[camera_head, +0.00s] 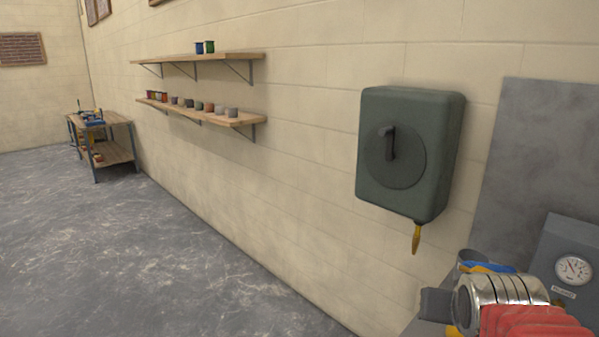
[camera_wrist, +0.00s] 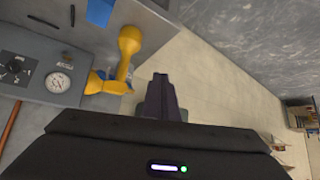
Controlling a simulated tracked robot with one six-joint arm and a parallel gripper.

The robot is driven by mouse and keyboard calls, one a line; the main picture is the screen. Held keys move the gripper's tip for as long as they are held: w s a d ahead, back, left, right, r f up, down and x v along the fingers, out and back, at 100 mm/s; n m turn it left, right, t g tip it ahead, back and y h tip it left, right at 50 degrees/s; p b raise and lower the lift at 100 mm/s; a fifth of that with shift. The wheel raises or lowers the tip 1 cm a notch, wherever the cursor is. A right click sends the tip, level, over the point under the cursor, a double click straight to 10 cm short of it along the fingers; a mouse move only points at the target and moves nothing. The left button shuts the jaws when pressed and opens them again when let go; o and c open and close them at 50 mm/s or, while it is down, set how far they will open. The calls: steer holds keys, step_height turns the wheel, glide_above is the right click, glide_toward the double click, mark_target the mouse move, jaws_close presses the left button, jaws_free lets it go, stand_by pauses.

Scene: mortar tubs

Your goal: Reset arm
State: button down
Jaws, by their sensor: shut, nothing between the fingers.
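My gripper (camera_wrist: 161,84) shows in the wrist view as dark fingers closed together, pointing away from the camera, with nothing held between them. The fingers look apart from the fitting, though the exact gap cannot be told. In the head view, silver rings and a red part fill the lower right corner; I cannot clearly make out my fingertips there.
A grey box with a round gauge (camera_head: 574,268) stands at the right; its gauge also shows in the wrist view (camera_wrist: 58,82). A dark green wall box (camera_head: 440,150) hangs nearby. Two wooden shelves (camera_head: 215,57) hold small pots. A workbench (camera_head: 105,122) stands far left. The grey floor (camera_head: 140,250) is clear.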

steer(key=s+a+f+n+g+y, duration=0.2)
steer(key=s+a+f+n+y, duration=0.1)
steer(key=s+a, duration=0.8)
steer(key=shift+s+a+f+n+g, duration=0.3)
steer(key=shift+a+f+n, duration=0.15)
steer(key=shift+a, duration=0.35)
steer(key=shift+s+f, duration=0.1)
